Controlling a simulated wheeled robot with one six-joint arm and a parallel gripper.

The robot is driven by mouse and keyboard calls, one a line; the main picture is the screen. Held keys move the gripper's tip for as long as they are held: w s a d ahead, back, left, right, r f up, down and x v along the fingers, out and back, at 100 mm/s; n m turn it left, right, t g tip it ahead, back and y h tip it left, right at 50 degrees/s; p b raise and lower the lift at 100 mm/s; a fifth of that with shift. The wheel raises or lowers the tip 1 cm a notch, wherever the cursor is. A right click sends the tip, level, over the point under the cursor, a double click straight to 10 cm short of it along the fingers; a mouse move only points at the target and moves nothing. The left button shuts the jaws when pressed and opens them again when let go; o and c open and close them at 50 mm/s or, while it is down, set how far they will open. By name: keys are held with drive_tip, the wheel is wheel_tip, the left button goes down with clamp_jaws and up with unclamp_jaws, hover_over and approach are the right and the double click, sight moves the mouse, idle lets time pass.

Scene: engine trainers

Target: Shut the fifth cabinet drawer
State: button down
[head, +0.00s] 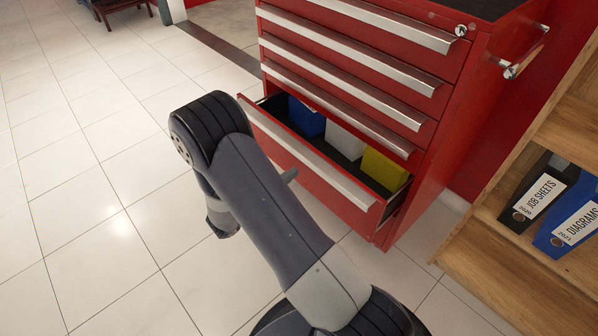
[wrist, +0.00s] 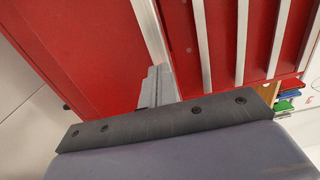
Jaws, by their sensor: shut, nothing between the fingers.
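The fifth drawer (head: 305,150) of the red cabinet (head: 440,140) is pulled out, with a red front and a long metal handle strip. Blue, white and yellow bins stand inside it. In the head view, the tip of my gripper (head: 290,175) shows just past my forearm, in front of the drawer front; the rest is hidden behind the arm. In the wrist view, my gripper (wrist: 157,76) is shut and empty, pointing at the red drawer front (wrist: 75,45) beside a metal handle strip (wrist: 151,35). I cannot tell whether it touches.
The drawers above are closed. A wooden shelf (head: 480,250) with black and blue binders stands to the right. A side handle (head: 525,55) juts from the cabinet.

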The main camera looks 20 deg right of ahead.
sight(308, 163)
drive_tip(key=b+x, duration=0.1)
drive_tip(key=x, duration=0.2)
drive_tip(key=shift+w+d, duration=0.1)
drive_tip(key=shift+d, duration=0.25)
drive_tip(key=shift+w+d+r+p, duration=0.2)
drive_tip(key=shift+d+p, duration=0.1)
drive_tip(key=shift+d, duration=0.15)
drive_tip(key=p+x, duration=0.2)
drive_tip(key=x, duration=1)
drive_tip(key=shift+w+d+f, duration=0.15)
drive_tip(key=shift+w+d, duration=0.05)
drive_tip(key=shift+d, duration=0.15)
drive_tip(key=shift+a+p, duration=0.1)
drive_tip(key=shift+p, duration=0.2)
